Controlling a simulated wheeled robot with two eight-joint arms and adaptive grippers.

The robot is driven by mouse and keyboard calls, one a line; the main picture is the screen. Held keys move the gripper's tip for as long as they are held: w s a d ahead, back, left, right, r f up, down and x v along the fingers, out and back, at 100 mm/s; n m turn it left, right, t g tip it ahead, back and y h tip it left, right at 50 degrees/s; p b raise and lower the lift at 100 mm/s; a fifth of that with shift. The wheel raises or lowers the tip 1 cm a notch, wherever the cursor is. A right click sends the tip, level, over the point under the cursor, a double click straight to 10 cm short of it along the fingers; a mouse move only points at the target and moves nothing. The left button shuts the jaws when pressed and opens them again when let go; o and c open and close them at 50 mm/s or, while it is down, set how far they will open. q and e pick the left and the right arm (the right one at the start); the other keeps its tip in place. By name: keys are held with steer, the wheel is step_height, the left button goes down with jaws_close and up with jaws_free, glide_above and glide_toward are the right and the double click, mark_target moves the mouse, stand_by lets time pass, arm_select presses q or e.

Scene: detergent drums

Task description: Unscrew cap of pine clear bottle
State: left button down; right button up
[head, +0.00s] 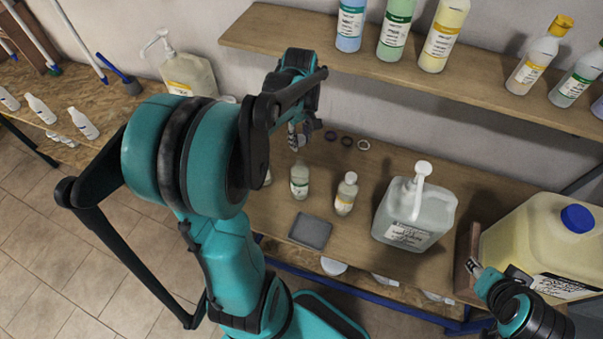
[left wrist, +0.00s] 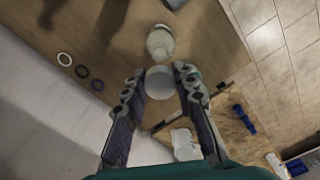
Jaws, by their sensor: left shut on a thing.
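My left gripper (head: 300,135) is above the back of the wooden bench. In the left wrist view its fingers (left wrist: 161,84) are closed on a round white cap (left wrist: 159,82). A small clear bottle (head: 300,182) with a pale label stands upright on the bench below the gripper; it also shows in the left wrist view (left wrist: 160,42). It looks capless and apart from the held cap. Its label is too small to read. A similar bottle (head: 345,195) with a yellowish label and pale cap stands to its right. My right gripper (head: 474,266) is at the lower right; its opening is unclear.
Dark and white rings (head: 347,141) lie behind the bottles. A grey square pad (head: 310,231) lies in front. A pump jug (head: 415,215) and a large blue-capped canister (head: 535,240) stand to the right. A shelf (head: 480,97) with several bottles overhangs the back.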

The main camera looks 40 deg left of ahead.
mark_target(300, 138)
arm_select(q)
steer(key=shift+r, duration=0.15)
steer(key=shift+r+p, duration=1.6)
steer(key=shift+r, duration=0.4)
steer(key=shift+f, duration=0.1)
